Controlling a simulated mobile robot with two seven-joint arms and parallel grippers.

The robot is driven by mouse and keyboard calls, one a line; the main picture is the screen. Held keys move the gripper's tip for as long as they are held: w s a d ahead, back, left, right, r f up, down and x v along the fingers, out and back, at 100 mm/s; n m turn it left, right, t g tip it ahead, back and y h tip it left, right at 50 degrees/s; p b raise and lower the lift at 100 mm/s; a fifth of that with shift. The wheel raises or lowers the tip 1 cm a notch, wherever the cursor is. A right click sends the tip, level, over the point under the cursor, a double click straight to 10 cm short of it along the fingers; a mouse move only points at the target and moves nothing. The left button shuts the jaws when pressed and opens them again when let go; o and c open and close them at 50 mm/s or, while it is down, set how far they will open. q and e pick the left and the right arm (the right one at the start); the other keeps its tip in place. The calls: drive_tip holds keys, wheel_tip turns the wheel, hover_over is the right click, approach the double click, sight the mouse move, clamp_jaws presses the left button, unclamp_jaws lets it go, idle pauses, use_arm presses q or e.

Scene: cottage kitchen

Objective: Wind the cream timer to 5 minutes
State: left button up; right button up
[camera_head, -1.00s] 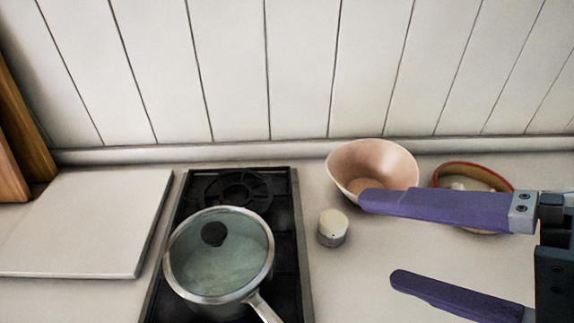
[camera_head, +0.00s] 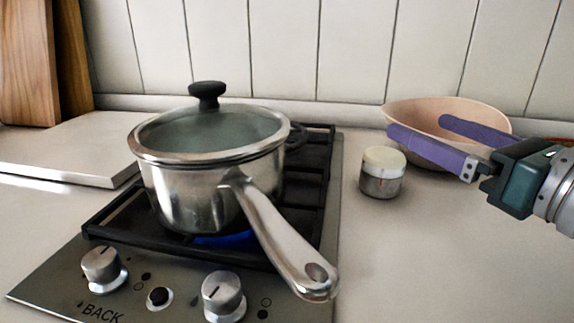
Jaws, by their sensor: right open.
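The cream timer (camera_head: 383,172) stands upright on the counter, right of the hob. It has a cream top on a grey metallic base; no scale marks can be read on it. My right gripper (camera_head: 415,127) comes in from the right with its two purple fingers spread apart and nothing held between them. Its fingertips show just up and to the right of the timer, in front of the pink bowl, apart from the timer. My left gripper is not in view.
A lidded steel saucepan (camera_head: 205,180) sits on the black-grated hob (camera_head: 60,285), its handle pointing front right; blue flame shows beneath. The pinkish bowl (camera_head: 480,107) stands behind my right gripper. A pale board (camera_head: 65,150) lies at left. Counter in front of the timer is clear.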

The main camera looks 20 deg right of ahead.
sight(399, 170)
wheel_tip(399, 170, down, 7)
drive_tip(key=b, duration=0.6)
drive_tip(key=shift+f, duration=0.15)
drive_tip(key=shift+w+f, duration=0.15)
drive_tip(key=shift+f, duration=0.1)
drive_tip(key=shift+w+a+r+p, duration=0.1)
drive_tip(key=shift+w+r+p, duration=0.35)
drive_tip(key=shift+w, duration=0.3)
drive_tip(key=w, duration=0.4)
drive_tip(key=shift+a, duration=0.25)
drive_tip(key=shift+w+a+f, duration=0.1)
drive_tip(key=shift+w+f, duration=0.05)
drive_tip(key=shift+w, duration=0.7)
drive_tip(key=shift+c, duration=0.4)
drive_tip(key=c, duration=1.2)
